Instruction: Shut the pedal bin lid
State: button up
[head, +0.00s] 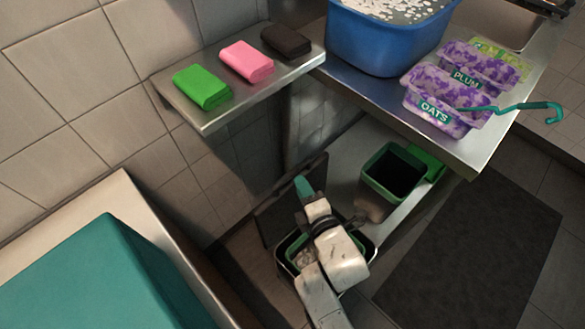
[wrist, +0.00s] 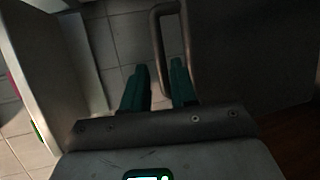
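The pedal bin (head: 371,256) stands low in the head view, partly hidden behind my arm. Its mouth shows a green inner rim and pale contents. Its dark lid (head: 273,217) is raised, standing up on the bin's left and far side. My gripper (head: 303,187) is over the bin at the lid, with teal fingers. In the wrist view my gripper (wrist: 159,88) has its fingers apart with a gap between them. A grey loop handle (wrist: 158,40) on a dark panel, seemingly the lid, lies just beyond the fingertips. I cannot tell whether they touch it.
A green-rimmed bin (head: 365,197) stands right of my arm. Above are a shelf (head: 207,125) with three coloured blocks and a steel counter (head: 455,150) with a blue tub (head: 375,45) and purple tubs (head: 440,115). A teal box (head: 95,275) is lower left; a dark floor mat (head: 475,250) lies right.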

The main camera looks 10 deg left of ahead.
aim_at(294, 171)
jog(key=b+x, duration=0.1)
jog(key=x, duration=0.6)
grip_shut()
dwell(0.4)
